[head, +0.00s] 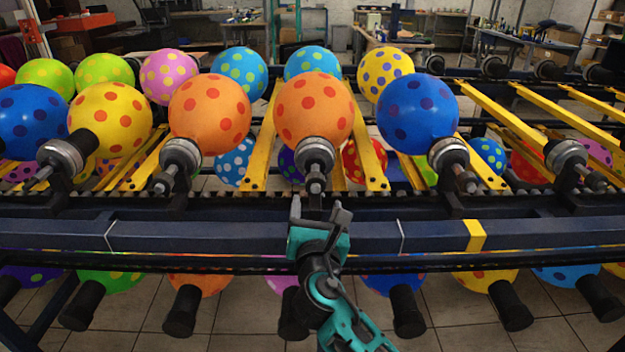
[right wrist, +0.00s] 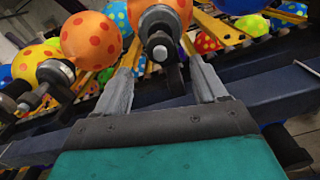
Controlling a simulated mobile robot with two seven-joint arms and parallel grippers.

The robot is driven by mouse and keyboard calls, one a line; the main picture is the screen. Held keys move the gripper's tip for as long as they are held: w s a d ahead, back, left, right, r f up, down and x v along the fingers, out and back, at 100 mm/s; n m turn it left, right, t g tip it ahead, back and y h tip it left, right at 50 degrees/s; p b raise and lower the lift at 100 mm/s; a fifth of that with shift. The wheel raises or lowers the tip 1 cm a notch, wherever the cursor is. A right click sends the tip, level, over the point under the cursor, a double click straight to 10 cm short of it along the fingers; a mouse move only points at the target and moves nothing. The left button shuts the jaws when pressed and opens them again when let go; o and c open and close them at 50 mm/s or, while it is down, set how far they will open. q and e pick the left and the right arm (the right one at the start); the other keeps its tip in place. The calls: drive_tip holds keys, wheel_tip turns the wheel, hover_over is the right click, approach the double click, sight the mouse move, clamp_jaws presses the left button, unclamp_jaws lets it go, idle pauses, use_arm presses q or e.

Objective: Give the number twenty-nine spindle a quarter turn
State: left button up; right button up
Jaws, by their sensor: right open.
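A row of spindles with dark shafts and pale metal collars runs along the rack, most carrying dotted balloons. No number is readable, so I cannot tell which one is number twenty-nine. The spindle straight ahead of my right gripper (head: 319,210) is the middle one (head: 315,160), carrying an orange balloon with red dots (head: 313,108). My right gripper is open and empty just in front of its shaft end. In the right wrist view the two fingers (right wrist: 161,70) stand apart with that spindle (right wrist: 159,46) showing between them. My left gripper is out of view.
Neighbouring spindles stand left (head: 180,162) and right (head: 449,160), with clear gaps between. A dark blue rail (head: 180,236) crosses in front, below the row. A lower row of balloons on black spindles (head: 408,308) hangs beneath. Yellow bars (head: 500,115) slope behind.

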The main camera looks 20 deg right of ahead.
sight(316, 190)
drive_tip(key=b+x, duration=0.1)
drive_tip(key=x, duration=0.8)
drive_tip(key=shift+w+f, duration=0.15)
drive_tip(key=shift+w, duration=0.15)
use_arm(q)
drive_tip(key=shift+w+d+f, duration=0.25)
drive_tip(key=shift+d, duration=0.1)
use_arm(e)
drive_tip(key=shift+w+d, duration=0.15)
drive_tip(key=shift+w, duration=0.35)
drive_tip(key=shift+c, duration=0.4)
drive_tip(key=c, duration=1)
drive_tip(key=shift+o, duration=0.2)
